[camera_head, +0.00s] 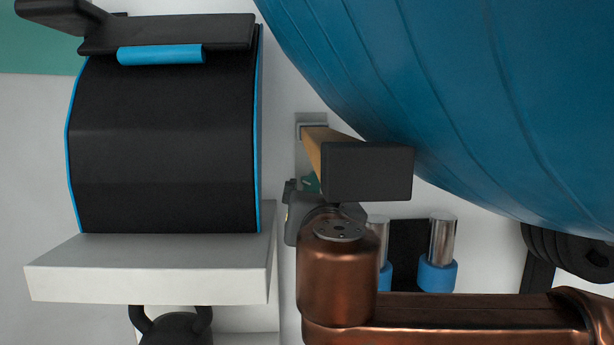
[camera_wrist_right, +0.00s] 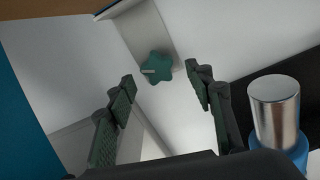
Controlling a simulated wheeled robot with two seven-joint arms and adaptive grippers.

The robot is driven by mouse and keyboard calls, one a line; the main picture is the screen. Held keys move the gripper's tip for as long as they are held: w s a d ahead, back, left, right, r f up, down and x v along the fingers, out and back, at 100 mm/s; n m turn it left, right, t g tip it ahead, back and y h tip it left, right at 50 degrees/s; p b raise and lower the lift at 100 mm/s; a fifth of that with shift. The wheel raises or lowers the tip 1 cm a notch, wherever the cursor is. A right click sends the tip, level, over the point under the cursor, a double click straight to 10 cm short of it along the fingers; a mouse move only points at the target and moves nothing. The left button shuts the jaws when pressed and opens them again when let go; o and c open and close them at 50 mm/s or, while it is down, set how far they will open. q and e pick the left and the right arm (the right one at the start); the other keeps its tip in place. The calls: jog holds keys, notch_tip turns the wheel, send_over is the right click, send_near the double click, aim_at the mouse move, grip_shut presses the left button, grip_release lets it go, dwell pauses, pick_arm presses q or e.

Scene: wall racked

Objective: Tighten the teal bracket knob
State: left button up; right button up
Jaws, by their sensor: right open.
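The teal bracket knob (camera_wrist_right: 156,68) is a star-shaped knob with a pale mark on its face. It sits on a grey metal bracket strip (camera_wrist_right: 141,30) on the wall. In the head view only a small teal part of the knob (camera_head: 311,183) shows, mostly hidden behind my right wrist. My right gripper (camera_wrist_right: 166,100) is open, with its two dark ridged fingers apart. The knob shows between and beyond the fingertips, and nothing is held. In the head view the right gripper (camera_head: 291,205) is largely hidden by my own arm. My left gripper is not in view.
A large blue ball (camera_head: 430,90) fills the upper right, close to my right arm. A wooden bar (camera_head: 314,146) projects from the bracket. A black padded box (camera_head: 165,150) stands on a white shelf (camera_head: 150,283) at left. Chrome-and-blue cylinders (camera_head: 440,250) stand at right.

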aim_at(312, 187)
jog(key=w, duration=0.1)
jog(key=w+p, duration=0.1)
jog(key=shift+w+a+r, duration=0.15)
jog(key=shift+w+a, duration=0.05)
jog(key=shift+w, duration=0.15)
jog(key=shift+w+p, duration=0.3)
jog(key=shift+w, duration=0.4)
jog(key=shift+c, duration=0.3)
jog(key=c, duration=1.1)
